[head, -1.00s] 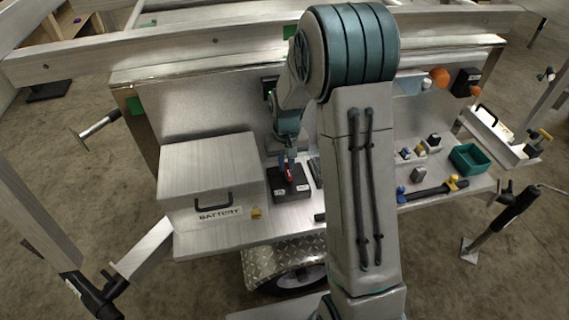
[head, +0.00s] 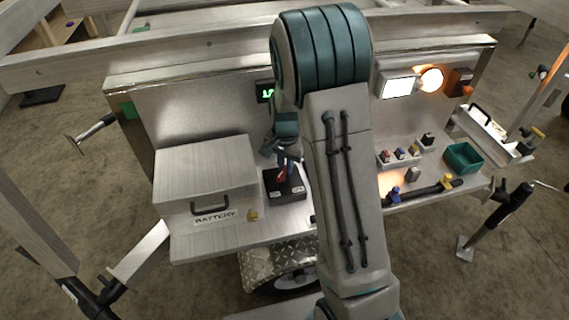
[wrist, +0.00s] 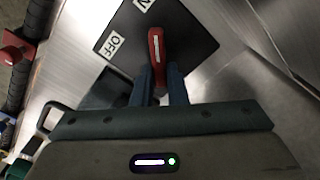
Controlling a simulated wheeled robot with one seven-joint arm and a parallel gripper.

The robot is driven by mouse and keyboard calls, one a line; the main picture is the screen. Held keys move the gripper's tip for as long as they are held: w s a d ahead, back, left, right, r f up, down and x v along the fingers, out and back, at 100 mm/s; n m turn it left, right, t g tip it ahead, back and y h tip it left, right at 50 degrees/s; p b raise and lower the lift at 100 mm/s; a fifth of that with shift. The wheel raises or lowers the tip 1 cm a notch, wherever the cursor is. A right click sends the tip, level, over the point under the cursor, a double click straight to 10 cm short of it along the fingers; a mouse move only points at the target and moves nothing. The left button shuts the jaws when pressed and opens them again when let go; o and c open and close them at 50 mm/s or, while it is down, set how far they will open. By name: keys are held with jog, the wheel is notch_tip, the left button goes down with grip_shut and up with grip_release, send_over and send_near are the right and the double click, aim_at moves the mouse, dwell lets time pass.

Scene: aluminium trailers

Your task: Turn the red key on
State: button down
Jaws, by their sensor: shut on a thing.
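The red key (head: 281,176) stands on a black switch box (head: 270,188) on the trailer's deck, right of the battery box. In the wrist view the red key (wrist: 155,42) points up the picture, with a white OFF label (wrist: 113,44) to its left and a partly cut-off label ending in N (wrist: 144,3) above it. My gripper (wrist: 160,72) is shut on the key's near part, which is partly hidden between the fingers. In the head view my gripper (head: 287,158) reaches down onto the key from above.
The battery box (head: 205,175) stands close on the left. A small display (head: 265,92) glows green; a white panel lamp (head: 398,87) and a round orange lamp (head: 431,79) are lit. A green bin (head: 463,157) and several small switches are on the right.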

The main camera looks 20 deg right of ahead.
dwell(0.4)
jog(key=c, duration=1.4)
grip_release()
jog(key=shift+c, duration=0.2)
jog(key=shift+r, duration=0.1)
notch_tip(320, 180, up, 14)
jog(key=p, duration=0.1)
